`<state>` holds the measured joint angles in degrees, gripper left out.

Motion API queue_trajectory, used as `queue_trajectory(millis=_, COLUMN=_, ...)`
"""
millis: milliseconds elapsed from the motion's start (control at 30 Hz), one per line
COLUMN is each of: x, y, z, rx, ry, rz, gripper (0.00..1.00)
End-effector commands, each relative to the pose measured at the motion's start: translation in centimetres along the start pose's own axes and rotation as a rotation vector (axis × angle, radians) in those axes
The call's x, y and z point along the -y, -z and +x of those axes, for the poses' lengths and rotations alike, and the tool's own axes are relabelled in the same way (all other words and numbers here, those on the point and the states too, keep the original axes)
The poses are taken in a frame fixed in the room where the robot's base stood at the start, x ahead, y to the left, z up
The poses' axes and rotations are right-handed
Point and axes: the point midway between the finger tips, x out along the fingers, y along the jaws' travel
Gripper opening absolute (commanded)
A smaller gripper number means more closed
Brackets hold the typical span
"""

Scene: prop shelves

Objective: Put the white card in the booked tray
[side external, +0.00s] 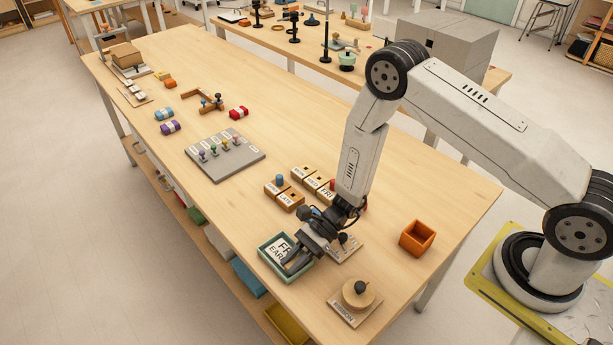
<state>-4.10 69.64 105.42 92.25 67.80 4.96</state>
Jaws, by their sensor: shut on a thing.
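A white card (277,251) with dark lettering, partly readable as "FR" and "EAR", shows inside the rim of a green tray (264,248) near the front edge of the table. My gripper (291,265) points down over this tray and is shut on the white card. The fingers hide part of the card, so I cannot tell whether it touches the tray floor. No "booked" label is readable on the tray from here.
Wooden blocks with day labels (285,196) stand behind the tray. A round wooden knob on a board (357,293) and an orange box (416,239) stand further right.

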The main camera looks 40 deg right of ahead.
Motion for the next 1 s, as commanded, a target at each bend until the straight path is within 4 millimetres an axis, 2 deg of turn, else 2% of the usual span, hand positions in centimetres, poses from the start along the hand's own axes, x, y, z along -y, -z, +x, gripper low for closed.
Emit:
queue_trajectory(millis=67, x=-0.10, y=0.53, z=0.16, rx=-0.017, ry=0.001, rz=0.002, gripper=0.00)
queue_trajectory(millis=100, x=-0.11, y=0.55, z=0.18, rx=-0.017, ry=0.001, rz=0.003, gripper=0.35)
queue_trajectory(millis=167, x=-0.16, y=0.57, z=0.20, rx=-0.017, ry=0.000, rz=0.003, gripper=0.54)
queue_trajectory(millis=200, x=-0.22, y=0.59, z=0.21, rx=-0.017, ry=-0.001, rz=0.004, gripper=0.57)
queue_trajectory(millis=767, x=-0.66, y=0.62, z=0.30, rx=-0.018, ry=-0.013, rz=0.007, gripper=0.57)
queue_trajectory(millis=1000, x=-0.64, y=0.03, z=0.07, rx=-0.018, ry=-0.012, rz=0.006, gripper=0.57)
